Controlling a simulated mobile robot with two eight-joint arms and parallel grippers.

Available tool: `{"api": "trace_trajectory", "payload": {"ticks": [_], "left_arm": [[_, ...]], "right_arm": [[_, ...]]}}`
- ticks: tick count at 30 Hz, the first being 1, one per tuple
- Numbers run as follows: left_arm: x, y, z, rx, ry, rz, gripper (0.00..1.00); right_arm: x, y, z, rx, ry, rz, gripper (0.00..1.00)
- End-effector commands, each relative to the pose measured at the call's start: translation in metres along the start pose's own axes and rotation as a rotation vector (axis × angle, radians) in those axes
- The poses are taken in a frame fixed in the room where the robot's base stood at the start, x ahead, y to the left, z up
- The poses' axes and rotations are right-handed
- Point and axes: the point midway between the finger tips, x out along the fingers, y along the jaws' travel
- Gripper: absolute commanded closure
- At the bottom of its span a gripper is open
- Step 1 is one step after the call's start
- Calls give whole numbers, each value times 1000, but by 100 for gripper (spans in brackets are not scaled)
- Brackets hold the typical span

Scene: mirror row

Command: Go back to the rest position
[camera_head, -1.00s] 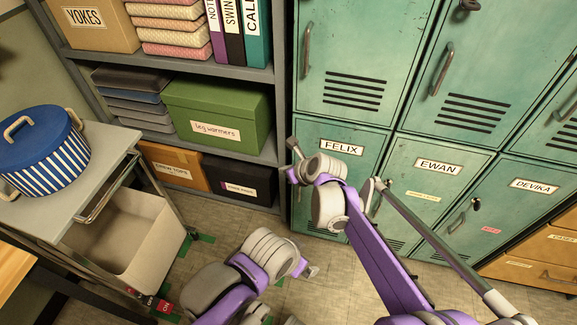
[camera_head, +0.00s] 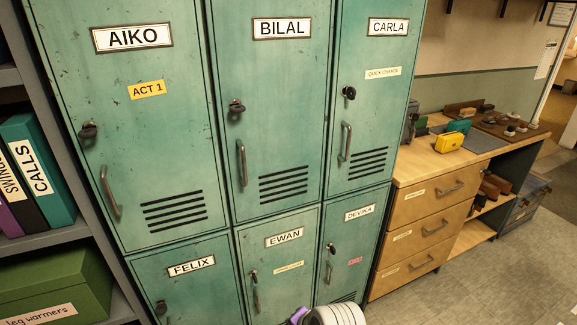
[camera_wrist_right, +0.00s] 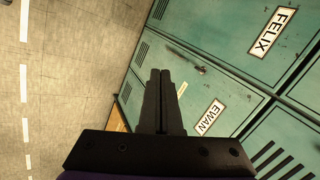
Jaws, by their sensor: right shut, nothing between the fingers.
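My right gripper (camera_wrist_right: 160,100) shows in the right wrist view with its two dark fingers together and nothing between them. It is in front of the teal lockers, with the FELIX locker (camera_wrist_right: 283,55) and the EWAN locker (camera_wrist_right: 225,100) beyond it to the right. In the head view only a white and purple part of one of my arms shows at the bottom edge, in front of the lower lockers. My left gripper is not in view.
Teal lockers (camera_head: 285,150) fill the middle, all doors shut. A shelf with binders and a green box (camera_head: 55,285) stands at left. A wooden drawer unit (camera_head: 425,225) with a yellow item (camera_head: 448,142) on top stands at right. The floor at lower right is clear.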

Motion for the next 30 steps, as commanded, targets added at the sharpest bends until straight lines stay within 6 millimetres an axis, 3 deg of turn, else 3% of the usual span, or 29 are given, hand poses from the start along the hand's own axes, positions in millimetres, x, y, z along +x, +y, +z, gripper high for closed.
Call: {"api": "trace_trajectory", "payload": {"ticks": [1,6,16,18,30], "left_arm": [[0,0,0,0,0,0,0],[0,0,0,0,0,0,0],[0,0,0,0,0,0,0],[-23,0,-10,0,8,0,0],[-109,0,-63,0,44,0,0]], "right_arm": [[-15,32,-9,-92,35,29,100],[-47,114,-20,-408,102,132,100],[-74,227,-13,-831,120,320,100],[-95,209,-16,-832,126,310,100],[-175,149,-33,-835,159,292,100]]}}
